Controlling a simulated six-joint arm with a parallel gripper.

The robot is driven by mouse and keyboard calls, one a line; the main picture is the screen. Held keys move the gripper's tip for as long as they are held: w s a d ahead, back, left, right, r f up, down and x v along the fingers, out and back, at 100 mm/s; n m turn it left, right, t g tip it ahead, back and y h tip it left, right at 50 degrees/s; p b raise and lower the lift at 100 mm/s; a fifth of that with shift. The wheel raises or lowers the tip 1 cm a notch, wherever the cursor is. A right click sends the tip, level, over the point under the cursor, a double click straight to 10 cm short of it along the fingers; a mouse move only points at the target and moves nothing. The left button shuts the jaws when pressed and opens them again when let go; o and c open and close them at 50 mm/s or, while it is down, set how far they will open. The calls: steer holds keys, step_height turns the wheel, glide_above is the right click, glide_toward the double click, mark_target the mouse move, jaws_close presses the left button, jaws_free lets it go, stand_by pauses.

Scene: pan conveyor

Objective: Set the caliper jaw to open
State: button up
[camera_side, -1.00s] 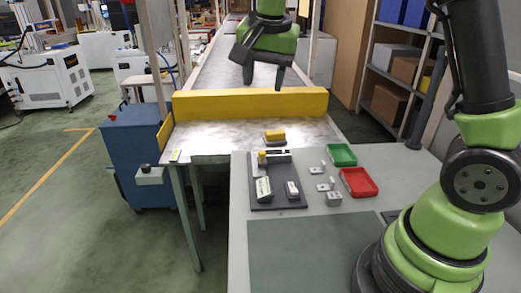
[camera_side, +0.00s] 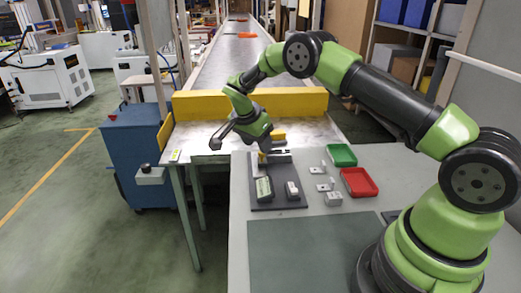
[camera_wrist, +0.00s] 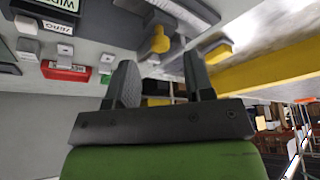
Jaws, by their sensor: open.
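The caliper fixture sits on a dark base plate (camera_side: 262,202) on the grey table. Its yellow part (camera_side: 262,158) is at the far end and also shows in the wrist view (camera_wrist: 160,41), beside grey metal bars (camera_wrist: 188,20). I cannot tell the caliper jaw's setting. My gripper (camera_side: 240,145) is tilted just above the far end of the plate, partly hiding it. In the wrist view, the two fingers of my gripper (camera_wrist: 162,82) stand apart with nothing held between them. The yellow part lies beyond the fingertips, apart from them.
A light display box (camera_side: 263,190) and a small white block (camera_side: 292,190) stand on the plate. Small grey blocks (camera_side: 334,199), a green tray (camera_side: 342,155) and a red tray (camera_side: 358,182) are to the right. A yellow barrier (camera_side: 300,102) crosses behind.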

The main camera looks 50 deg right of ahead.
steer(key=shift+x, duration=1.85)
jaws_close()
steer(key=shift+s+a, duration=1.5)
jaws_free()
steer(key=shift+r, duration=0.1)
